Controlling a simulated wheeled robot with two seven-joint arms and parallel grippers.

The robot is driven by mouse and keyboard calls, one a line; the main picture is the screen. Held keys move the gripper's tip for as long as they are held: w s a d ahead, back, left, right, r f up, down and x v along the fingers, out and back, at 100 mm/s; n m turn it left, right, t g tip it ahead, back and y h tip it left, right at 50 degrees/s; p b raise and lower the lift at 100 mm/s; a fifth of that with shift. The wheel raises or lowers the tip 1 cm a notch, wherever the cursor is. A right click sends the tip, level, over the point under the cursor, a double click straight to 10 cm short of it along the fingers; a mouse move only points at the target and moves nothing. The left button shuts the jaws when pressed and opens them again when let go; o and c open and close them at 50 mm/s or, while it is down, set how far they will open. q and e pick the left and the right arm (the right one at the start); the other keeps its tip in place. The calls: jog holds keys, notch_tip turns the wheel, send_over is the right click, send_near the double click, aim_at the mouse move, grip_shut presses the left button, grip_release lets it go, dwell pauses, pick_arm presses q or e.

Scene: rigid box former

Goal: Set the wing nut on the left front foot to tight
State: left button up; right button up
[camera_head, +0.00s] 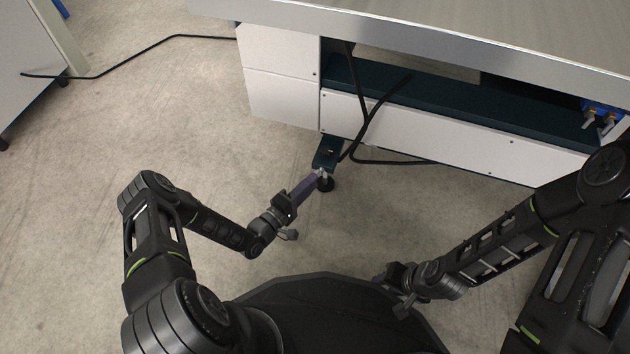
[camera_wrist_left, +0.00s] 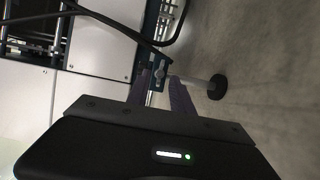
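The left front foot (camera_wrist_left: 216,87) is a dark round pad on a light stem below the machine's dark green corner bracket (camera_head: 328,152). It also shows in the head view (camera_head: 326,184). A small grey wing nut (camera_wrist_left: 160,70) is at the bracket, near the stem. My left gripper (camera_head: 318,175) reaches the foot from the lower left. In the left wrist view its purple fingers (camera_wrist_left: 160,88) stand apart on either side of the wing nut; I cannot tell whether they touch it. My right gripper (camera_head: 384,279) is low in the middle, away from the foot, its fingers mostly hidden.
A black cable (camera_head: 366,115) hangs down the machine front close to the bracket and runs along the floor. White panels (camera_head: 285,98) flank the corner under a metal top (camera_head: 400,45). Blue valves (camera_head: 603,112) sit at the right.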

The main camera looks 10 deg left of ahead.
aim_at(321, 173)
pick_arm(q)
jog(key=x, duration=0.2)
jog(key=shift+w, duration=0.25)
grip_shut()
dwell(0.4)
